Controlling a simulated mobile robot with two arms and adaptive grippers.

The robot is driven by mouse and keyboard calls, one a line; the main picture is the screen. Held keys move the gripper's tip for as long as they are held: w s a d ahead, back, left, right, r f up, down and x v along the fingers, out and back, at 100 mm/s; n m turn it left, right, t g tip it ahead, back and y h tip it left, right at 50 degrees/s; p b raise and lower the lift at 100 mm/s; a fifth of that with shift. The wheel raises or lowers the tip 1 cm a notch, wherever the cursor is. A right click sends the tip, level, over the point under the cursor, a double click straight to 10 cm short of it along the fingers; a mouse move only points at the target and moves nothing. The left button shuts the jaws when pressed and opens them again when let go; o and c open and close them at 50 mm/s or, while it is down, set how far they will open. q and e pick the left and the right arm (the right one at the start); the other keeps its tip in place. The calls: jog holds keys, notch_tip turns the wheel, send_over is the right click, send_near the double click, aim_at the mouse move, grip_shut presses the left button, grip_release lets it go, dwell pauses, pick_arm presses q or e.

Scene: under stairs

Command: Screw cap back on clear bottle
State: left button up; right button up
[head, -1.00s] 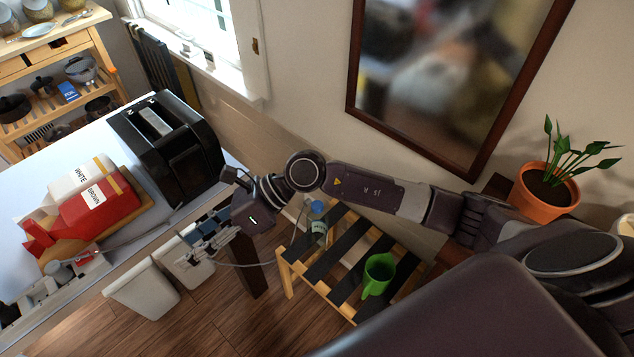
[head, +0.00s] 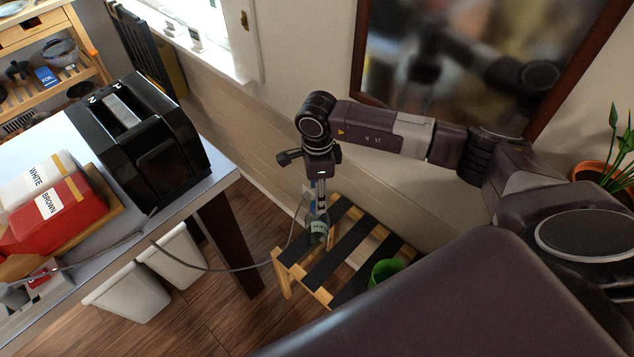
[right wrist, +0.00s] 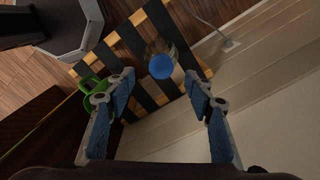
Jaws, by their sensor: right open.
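The clear bottle (head: 319,230) stands upright on the slatted wood-and-black rack (head: 345,243). In the right wrist view, the bottle (right wrist: 163,48) is seen from above, with a round blue cap (right wrist: 162,67) at its top; I cannot tell whether the cap is screwed tight. My right gripper (head: 320,195) points down just above the bottle and hides the cap in the head view. In the wrist view, the right gripper (right wrist: 160,78) is open and empty, with the cap between and slightly beyond its fingertips. My left gripper is not in view.
A green mug (head: 385,270) stands on the rack near the bottle. A wall stands behind the rack.

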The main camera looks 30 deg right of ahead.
notch_tip(320, 180, down, 4)
jog(key=shift+w+r+p, duration=0.1)
jog(key=shift+p, duration=0.2)
jog(key=shift+f, duration=0.35)
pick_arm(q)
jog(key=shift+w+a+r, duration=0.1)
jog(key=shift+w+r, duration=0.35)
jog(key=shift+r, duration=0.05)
pick_arm(e)
jog(key=shift+f, duration=0.15)
jog(key=c, duration=0.8)
jog(key=shift+c, duration=1.1)
jog(key=o, duration=0.4)
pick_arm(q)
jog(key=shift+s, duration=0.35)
pick_arm(e)
grip_shut()
